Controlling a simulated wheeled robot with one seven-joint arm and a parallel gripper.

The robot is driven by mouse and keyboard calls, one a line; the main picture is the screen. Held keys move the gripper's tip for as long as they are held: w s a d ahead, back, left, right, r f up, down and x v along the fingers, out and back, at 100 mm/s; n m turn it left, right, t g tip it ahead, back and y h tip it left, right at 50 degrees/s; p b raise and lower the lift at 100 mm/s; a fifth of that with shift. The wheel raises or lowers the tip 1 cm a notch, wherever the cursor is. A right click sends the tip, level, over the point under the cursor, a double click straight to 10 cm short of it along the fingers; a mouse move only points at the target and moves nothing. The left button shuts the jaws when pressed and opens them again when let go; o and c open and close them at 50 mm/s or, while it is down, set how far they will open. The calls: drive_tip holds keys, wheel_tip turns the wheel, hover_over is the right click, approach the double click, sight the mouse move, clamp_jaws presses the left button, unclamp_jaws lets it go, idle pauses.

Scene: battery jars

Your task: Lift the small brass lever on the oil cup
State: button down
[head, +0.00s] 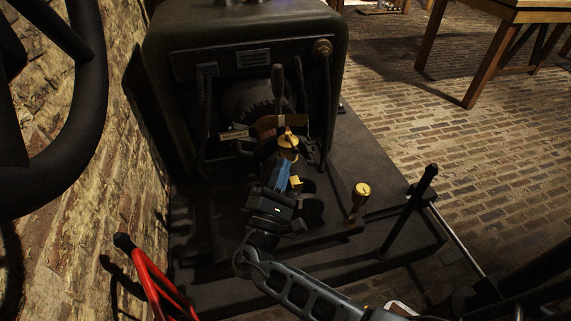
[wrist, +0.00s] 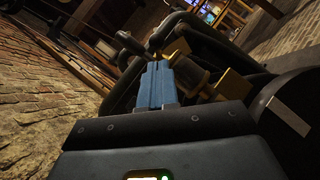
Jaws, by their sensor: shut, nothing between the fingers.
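A small brass oil cup (head: 288,144) stands on the dark machine in the head view, with a small brass lever (head: 288,133) at its top. My gripper (head: 284,166) is just below and in front of this cup in the picture, its blue fingers pointing up towards it. The fingers are shut with nothing between them. In the wrist view the shut fingers of my gripper (wrist: 157,66) point at dark machine parts, with a brass-coloured part (wrist: 178,48) just beyond them. I cannot tell whether the fingertips touch the cup or lever.
A second brass cup (head: 361,191) stands on the base plate to the right. A dark upright handle (head: 278,85) rises behind the oil cup. A black post (head: 411,209) and a red bar (head: 155,280) stand nearer. Brick floor is open at right, below a wooden table (head: 490,50).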

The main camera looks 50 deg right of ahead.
drive_tip(key=shift+s+d+r, duration=0.2)
drive_tip(key=shift+d+r, duration=0.25)
drive_tip(key=shift+r, duration=0.1)
drive_tip(key=shift+r+p, duration=0.15)
drive_tip(key=shift+p, duration=0.35)
drive_tip(key=shift+y, duration=0.4)
